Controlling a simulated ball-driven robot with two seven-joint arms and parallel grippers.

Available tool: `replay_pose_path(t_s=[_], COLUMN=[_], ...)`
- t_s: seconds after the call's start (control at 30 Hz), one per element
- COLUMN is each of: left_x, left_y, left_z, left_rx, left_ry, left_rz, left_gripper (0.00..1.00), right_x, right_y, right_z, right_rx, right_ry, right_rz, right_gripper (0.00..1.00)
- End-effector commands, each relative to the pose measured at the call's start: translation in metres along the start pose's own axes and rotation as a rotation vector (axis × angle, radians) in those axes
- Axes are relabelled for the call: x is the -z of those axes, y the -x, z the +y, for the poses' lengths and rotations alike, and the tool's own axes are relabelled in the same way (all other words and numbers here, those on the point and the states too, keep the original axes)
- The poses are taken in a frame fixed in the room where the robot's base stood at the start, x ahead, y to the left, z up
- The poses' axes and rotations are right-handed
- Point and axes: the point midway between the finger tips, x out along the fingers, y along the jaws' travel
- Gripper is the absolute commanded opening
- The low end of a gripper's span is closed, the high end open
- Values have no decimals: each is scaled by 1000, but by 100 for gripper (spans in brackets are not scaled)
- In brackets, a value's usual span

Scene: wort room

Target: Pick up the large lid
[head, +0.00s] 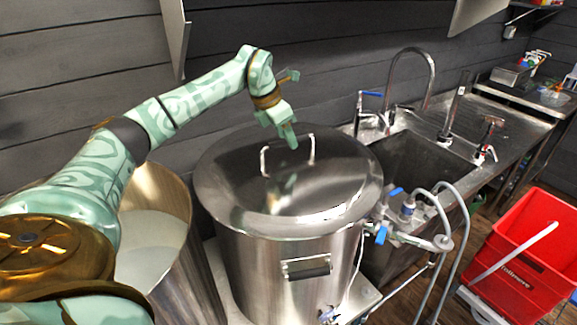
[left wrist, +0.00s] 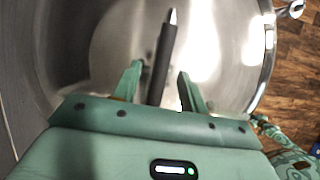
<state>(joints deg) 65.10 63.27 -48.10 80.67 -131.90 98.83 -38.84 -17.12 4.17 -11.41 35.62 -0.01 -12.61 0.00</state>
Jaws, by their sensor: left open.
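The large lid (head: 335,185) is a round, shiny steel cover resting on a big steel kettle (head: 255,260). Its handle (head: 312,150) stands up from the middle, with bright metal ends. My left gripper (head: 290,138) is above the lid, close to the handle, partly covering the view of it. In the left wrist view, the handle (left wrist: 165,55) is a dark bar with a bright tip, and it lines up between the two spread fingers of my left gripper (left wrist: 160,72). The fingers are open and do not visibly grip the bar; the height gap is hard to judge. My right gripper is out of view.
An open steel vessel (head: 160,195) stands left of the kettle. A sink (head: 425,165) with taps and hoses is to the right. Blue-handled valves (head: 408,207) stick out near the lid's right edge.

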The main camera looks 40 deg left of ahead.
Motion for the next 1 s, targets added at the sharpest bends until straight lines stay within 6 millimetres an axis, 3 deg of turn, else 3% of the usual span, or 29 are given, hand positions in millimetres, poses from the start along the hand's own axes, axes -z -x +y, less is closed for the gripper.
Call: replay_pose_path(t_s=[0.07,0.17,1.0], left_x=[1,1,2], left_y=[-16,-23,-27], left_z=[-1,0,0], left_rx=[3,0,0], left_ry=[1,1,1], left_rz=[4,1,1], left_gripper=[43,43,43], right_x=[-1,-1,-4], right_y=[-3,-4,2], right_z=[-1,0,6], right_rx=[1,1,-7], right_ry=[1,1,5], right_rz=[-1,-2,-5], right_gripper=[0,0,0])
